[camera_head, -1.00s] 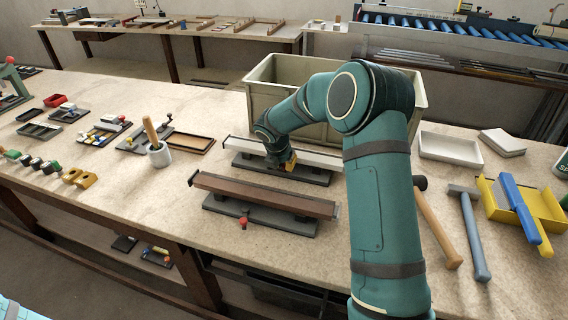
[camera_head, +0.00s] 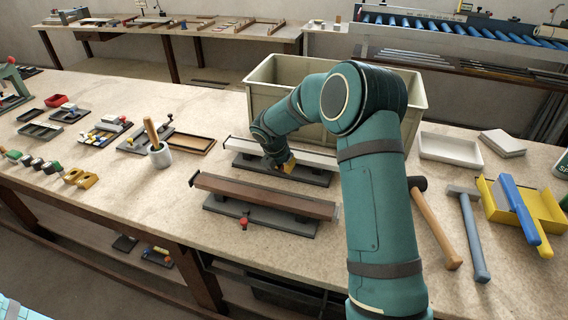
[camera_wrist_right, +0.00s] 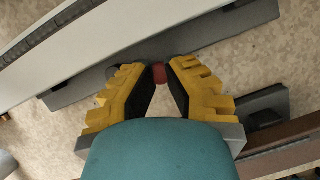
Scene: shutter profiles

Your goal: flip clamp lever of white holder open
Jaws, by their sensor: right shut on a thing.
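The white holder carries a long white profile (camera_head: 322,160) on a dark grey base (camera_head: 312,178), behind the brown one. In the right wrist view the white profile (camera_wrist_right: 62,42) runs along the upper left, with the base (camera_wrist_right: 225,28) beside it. My right gripper (camera_head: 287,167) is at the front side of this holder. In the wrist view its yellow-and-black fingers (camera_wrist_right: 160,75) are shut on the red knob of the clamp lever (camera_wrist_right: 159,74); the rest of the lever is mostly hidden. My left gripper is not in view.
The brown holder (camera_head: 262,195), with a red-knobbed lever (camera_head: 243,223), lies just in front. A large beige bin (camera_head: 262,88) stands behind. A hammer (camera_head: 436,225) and a mallet with a blue-grey handle (camera_head: 470,235) lie right of my arm.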

